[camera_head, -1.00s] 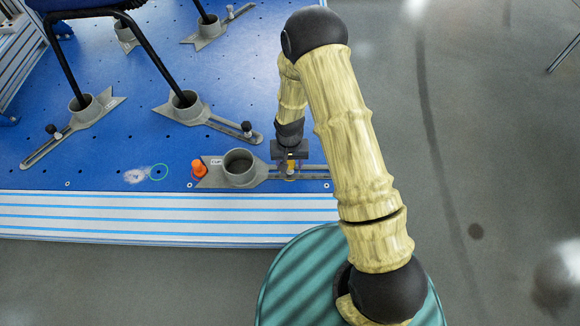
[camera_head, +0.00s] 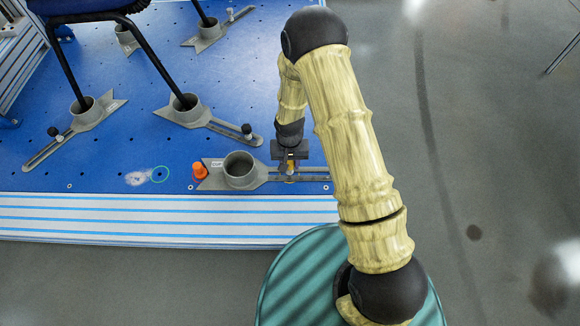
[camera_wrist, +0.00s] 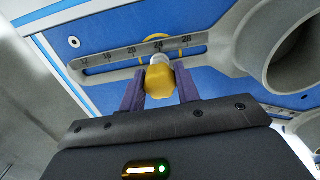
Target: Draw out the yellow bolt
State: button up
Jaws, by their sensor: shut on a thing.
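The yellow bolt (camera_wrist: 158,82) stands in the slot of a grey clamp (camera_wrist: 215,47) in the wrist view, close to the 24 mark of its scale. My gripper (camera_wrist: 160,88) is shut on the bolt's yellow head, with one purple finger on each side. A pale shank shows just beyond the head. In the head view my gripper (camera_head: 289,171) is over the slotted arm of the grey clamp (camera_head: 240,171) near the platform's front edge. There the bolt is mostly hidden by my gripper.
An orange knob (camera_head: 199,171) stands left of the clamp's round cup. Black chair legs (camera_head: 152,55) stand in other grey clamps behind.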

jog(key=shift+r+p, duration=1.85)
jog(key=shift+r, duration=0.15)
jog(key=shift+r+p, duration=2.05)
